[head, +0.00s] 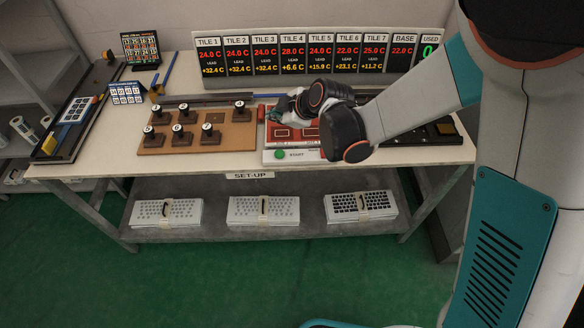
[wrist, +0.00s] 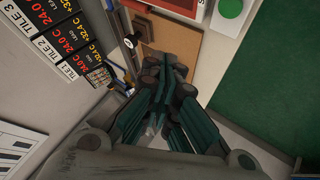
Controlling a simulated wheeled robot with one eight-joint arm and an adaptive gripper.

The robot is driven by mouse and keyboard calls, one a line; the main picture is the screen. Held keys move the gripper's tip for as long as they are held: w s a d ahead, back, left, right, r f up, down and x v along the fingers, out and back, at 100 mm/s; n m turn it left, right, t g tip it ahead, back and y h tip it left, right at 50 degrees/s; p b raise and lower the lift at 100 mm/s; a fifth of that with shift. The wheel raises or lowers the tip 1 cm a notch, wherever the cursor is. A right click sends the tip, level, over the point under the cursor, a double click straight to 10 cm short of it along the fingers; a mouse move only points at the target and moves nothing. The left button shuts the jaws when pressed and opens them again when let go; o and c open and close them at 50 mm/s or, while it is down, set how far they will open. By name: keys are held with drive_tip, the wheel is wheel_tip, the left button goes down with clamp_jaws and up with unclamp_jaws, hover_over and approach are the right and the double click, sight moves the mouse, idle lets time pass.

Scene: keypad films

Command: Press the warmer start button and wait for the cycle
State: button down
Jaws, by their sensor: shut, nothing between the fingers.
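The warmer (head: 310,155) is a white unit with a red top on the bench, partly hidden behind my arm. Its round green start button (head: 280,154), labelled START, is on the front left and uncovered. The green button also shows at the top of the wrist view (wrist: 231,7). My gripper (head: 281,106) is above the back left of the warmer, behind the button and apart from it. In the wrist view its fingers (wrist: 166,68) are together with nothing between them.
A wooden board (head: 238,138) with several numbered dark stamps stands left of the warmer. A display panel (head: 305,55) behind lists tile temperatures, with USED at 0. A long dark tray (head: 75,118) lies at the left. Keyboards (head: 263,210) sit on the lower shelf.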

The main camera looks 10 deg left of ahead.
sight(278, 155)
drive_tip(key=shift+s+f+n, duration=0.4)
drive_tip(key=shift+s+f, duration=0.35)
drive_tip(key=shift+f, duration=0.2)
drive_tip(key=shift+f+b, duration=3.25)
drive_tip(key=shift+f, duration=1.15)
drive_tip(key=shift+f, duration=0.15)
drive_tip(key=shift+f+b, duration=0.3)
drive_tip(key=shift+b, duration=0.2)
drive_tip(key=shift+f+b, duration=0.35)
drive_tip(key=shift+b, duration=0.05)
drive_tip(key=shift+r, duration=0.1)
drive_tip(key=shift+r+p, duration=0.5)
drive_tip(key=shift+r, duration=0.25)
